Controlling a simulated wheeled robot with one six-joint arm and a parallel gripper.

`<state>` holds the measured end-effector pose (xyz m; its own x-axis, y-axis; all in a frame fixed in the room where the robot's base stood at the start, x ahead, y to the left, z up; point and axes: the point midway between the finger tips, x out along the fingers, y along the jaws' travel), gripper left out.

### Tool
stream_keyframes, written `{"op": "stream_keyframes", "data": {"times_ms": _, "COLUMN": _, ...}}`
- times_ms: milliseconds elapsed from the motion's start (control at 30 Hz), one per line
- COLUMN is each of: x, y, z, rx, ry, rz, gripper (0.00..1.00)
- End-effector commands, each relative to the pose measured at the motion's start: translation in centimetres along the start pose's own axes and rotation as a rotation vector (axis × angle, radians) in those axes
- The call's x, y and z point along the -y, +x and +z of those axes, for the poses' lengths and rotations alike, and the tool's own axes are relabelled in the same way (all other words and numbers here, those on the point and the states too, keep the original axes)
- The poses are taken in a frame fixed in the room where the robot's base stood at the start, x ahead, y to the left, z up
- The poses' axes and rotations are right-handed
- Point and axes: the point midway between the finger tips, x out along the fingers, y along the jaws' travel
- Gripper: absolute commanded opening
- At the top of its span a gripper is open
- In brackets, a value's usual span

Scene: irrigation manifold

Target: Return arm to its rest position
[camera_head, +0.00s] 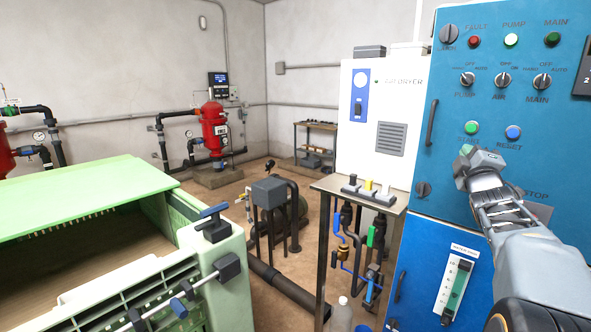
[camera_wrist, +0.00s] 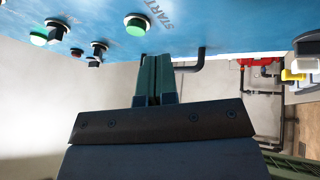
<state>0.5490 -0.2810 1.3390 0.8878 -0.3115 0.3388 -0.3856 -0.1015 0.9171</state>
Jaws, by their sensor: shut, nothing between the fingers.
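My gripper (camera_head: 463,152) is at the right in the head view, in front of the blue control panel (camera_head: 545,105). Its tip is just below the green START button (camera_head: 471,128); whether it touches the panel is unclear. In the wrist view my gripper's dark green fingers (camera_wrist: 154,62) are shut together with nothing between them. The START button (camera_wrist: 136,25) lies up and left of the fingers there, apart from them. My arm reaches in from the lower right and hides part of the panel around the STOP label.
Knobs and lamps sit above. A panel handle (camera_head: 431,123) sticks out at left. A small table (camera_head: 330,184) with valves stands left of the cabinet, and a green machine (camera_head: 90,190) fills the lower left.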

Motion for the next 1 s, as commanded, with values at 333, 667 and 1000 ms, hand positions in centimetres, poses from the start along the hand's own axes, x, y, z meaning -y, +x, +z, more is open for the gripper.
{"op": "stream_keyframes", "data": {"times_ms": 333, "x": 18.4, "y": -16.8, "z": -0.1, "rx": 0.773, "ry": 0.767, "rz": -0.715, "gripper": 0.0}}
{"op": "stream_keyframes", "data": {"times_ms": 667, "x": 23.2, "y": -36.4, "z": -9.0, "rx": 1.22, "ry": 0.919, "rz": -1.17, "gripper": 0.0}}
{"op": "stream_keyframes", "data": {"times_ms": 1000, "x": 22.1, "y": -41.4, "z": -13.9, "rx": 1.072, "ry": 0.868, "rz": -1.309, "gripper": 0.0}}
